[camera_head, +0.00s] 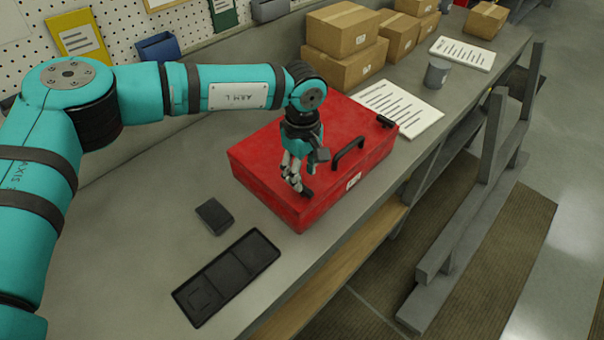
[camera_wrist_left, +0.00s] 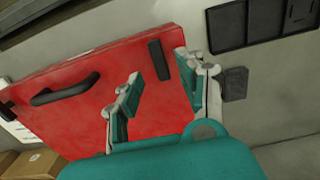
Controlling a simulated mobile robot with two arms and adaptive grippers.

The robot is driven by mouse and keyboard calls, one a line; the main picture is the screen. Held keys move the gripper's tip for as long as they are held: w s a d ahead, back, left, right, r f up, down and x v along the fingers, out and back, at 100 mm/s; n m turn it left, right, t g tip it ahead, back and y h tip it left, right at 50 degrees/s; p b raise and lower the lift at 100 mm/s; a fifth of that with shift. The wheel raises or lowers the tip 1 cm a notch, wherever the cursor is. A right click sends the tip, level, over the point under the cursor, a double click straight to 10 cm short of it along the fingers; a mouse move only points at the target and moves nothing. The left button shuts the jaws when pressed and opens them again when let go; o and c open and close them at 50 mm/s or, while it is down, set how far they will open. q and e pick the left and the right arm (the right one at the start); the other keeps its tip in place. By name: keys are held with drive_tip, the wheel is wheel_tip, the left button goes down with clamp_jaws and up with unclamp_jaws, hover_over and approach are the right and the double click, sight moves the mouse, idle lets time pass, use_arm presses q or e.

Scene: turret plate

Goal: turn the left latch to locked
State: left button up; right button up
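A red case (camera_head: 260,180) lies on the grey bench, with a black handle (camera_head: 349,154) on top. The left latch (camera_head: 308,193) is a short black bar near the case's near end, partly hidden by my gripper in the head view. In the left wrist view the left latch (camera_wrist_left: 159,60) lies crosswise to the handle. The right latch (camera_head: 385,121) is a similar black bar at the far end. My left gripper (camera_head: 297,183) points down over the left latch. Its fingers are apart, and the latch shows between the fingertips (camera_wrist_left: 159,70); I cannot tell whether they touch it.
A black tray (camera_head: 228,275) and a small dark block (camera_head: 214,216) lie on the bench in front of the case. A printed sheet (camera_head: 401,110), a grey cup (camera_head: 437,73) and several cardboard boxes (camera_head: 342,28) stand beyond it. The bench's front edge runs along the right.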

use_arm(q)
drive_tip(key=shift+f+p, duration=0.55)
drive_tip(key=shift+f, duration=1.45)
drive_tip(key=shift+d, duration=0.1)
clamp_jaws()
